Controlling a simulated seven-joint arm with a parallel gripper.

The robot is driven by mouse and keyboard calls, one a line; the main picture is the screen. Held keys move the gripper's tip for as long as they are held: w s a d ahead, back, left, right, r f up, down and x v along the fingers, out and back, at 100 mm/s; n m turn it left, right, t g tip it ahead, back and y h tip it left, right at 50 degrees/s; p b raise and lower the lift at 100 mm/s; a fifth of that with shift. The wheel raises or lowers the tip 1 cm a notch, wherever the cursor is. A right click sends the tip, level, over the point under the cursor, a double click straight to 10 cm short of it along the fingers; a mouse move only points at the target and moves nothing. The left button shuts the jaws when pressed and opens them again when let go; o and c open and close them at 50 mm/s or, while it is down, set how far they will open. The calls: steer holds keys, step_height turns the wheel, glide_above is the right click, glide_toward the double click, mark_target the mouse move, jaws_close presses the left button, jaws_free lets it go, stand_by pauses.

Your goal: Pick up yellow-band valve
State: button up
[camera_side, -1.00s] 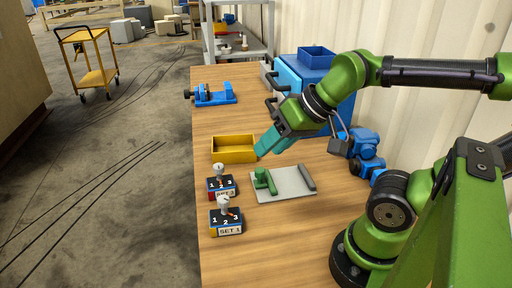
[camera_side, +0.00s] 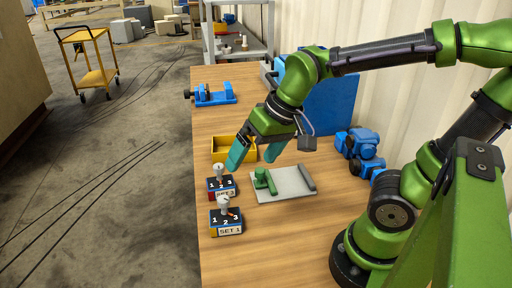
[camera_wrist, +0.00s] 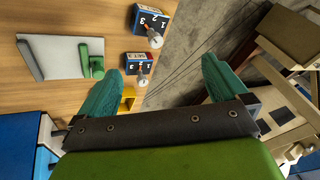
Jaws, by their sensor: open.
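Two small pale grey valves stand upright on dark numbered blocks at the bench's left edge. One valve (camera_side: 223,203) is on the SET 1 block (camera_side: 227,227), and the other valve (camera_side: 219,170) is on the block (camera_side: 220,193) behind it. Both valves also show in the wrist view, the SET 1 one (camera_wrist: 155,39) and the other (camera_wrist: 143,79). I cannot make out a yellow band on either. My gripper (camera_side: 251,163) is open and empty, its teal fingers pointing down above the bench, right of and above the rear block. The fingers frame the wrist view (camera_wrist: 161,68).
A yellow bin (camera_side: 220,146) sits behind the gripper, partly hidden by it. A grey plate (camera_side: 288,190) with green parts lies right of the blocks. A blue vise (camera_side: 213,96) is farther back. Blue parts (camera_side: 361,150) stand at right. Bare wood lies in front.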

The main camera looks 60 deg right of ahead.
mark_target(224, 209)
steer(key=w+a+f+m+g+h, duration=0.2)
steer(key=w+f+m+g, duration=0.25)
steer(key=w+m, duration=0.2)
steer(key=shift+n, duration=0.35)
steer(key=f, duration=1)
steer(key=shift+w+a+f, duration=0.1)
steer(key=shift+w+f, duration=0.05)
steer(key=shift+w, duration=0.1)
steer(key=shift+w+f, duration=0.15)
steer(key=shift+f, duration=1.35)
steer(key=shift+w+f, duration=0.1)
steer(key=shift+f, duration=1.35)
steer(key=shift+c, duration=0.5)
steer(key=c, duration=1)
steer(key=shift+r, duration=0.1)
